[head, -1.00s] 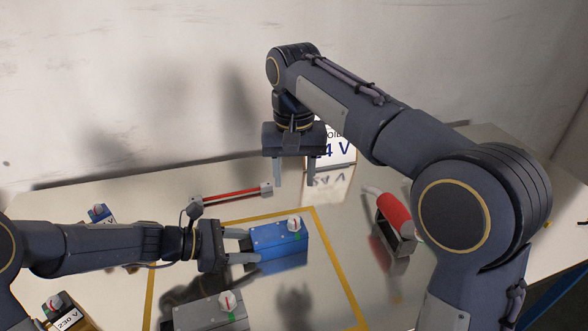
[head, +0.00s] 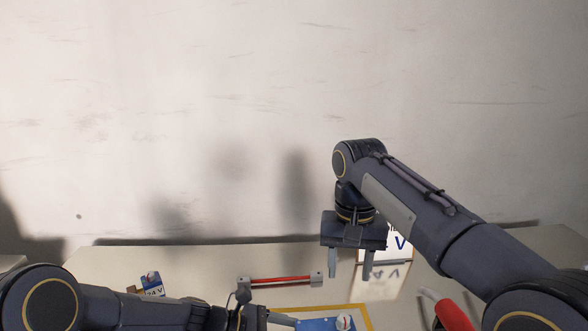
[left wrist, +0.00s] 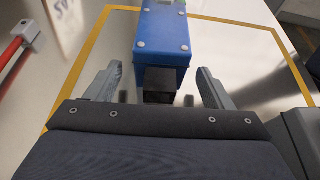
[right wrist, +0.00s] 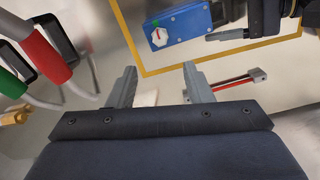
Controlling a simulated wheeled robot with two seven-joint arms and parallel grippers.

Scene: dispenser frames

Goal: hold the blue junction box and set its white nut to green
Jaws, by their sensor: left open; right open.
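The blue junction box (left wrist: 163,38) lies within a yellow outline, its near end facing my left gripper (left wrist: 162,85). That gripper is open, its fingers on either side of a dark block at the box's end, with gaps visible. In the head view only the top of the blue box (head: 314,325) shows at the bottom edge, with its white nut (head: 345,321). The right wrist view shows the white nut (right wrist: 160,37) with a red mark, on the blue box (right wrist: 188,22). My right gripper (head: 350,268) is open and empty, pointing down behind the box, apart from it.
A red bar with grey end blocks (head: 281,281) lies behind the box. Red-handled (right wrist: 45,55) and green-handled tools are at the side. A small blue 24 V box (head: 152,283) stands at the left. The wall is behind.

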